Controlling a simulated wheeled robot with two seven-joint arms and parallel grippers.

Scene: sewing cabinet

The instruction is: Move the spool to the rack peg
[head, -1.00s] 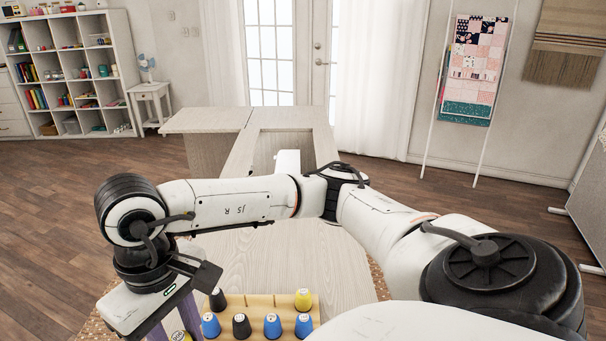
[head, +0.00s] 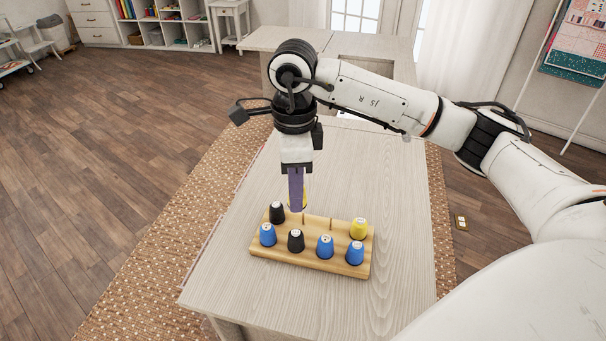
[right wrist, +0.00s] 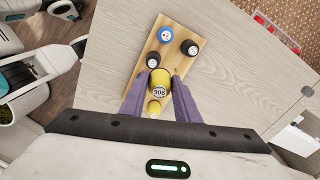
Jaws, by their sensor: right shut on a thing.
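The wooden rack (head: 310,263) stands on the table with black, blue and yellow spools on it. Two bare pegs (head: 330,224) show in its back row, between a black spool (head: 277,212) and a yellow spool (head: 359,228). My right gripper (head: 297,208) points down over the back row, left of the middle. In the right wrist view its purple fingers (right wrist: 160,95) are shut on a yellow spool labelled 906 (right wrist: 160,77). In the head view the fingers mostly hide this spool. I cannot tell its exact height above the rack. My left gripper is not in view.
The pale wood table (head: 395,220) is clear behind and to the right of the rack. The front row of the rack holds blue spools (head: 325,246) and a black one (head: 296,240), close to the gripper. A patterned rug (head: 150,270) lies under the table.

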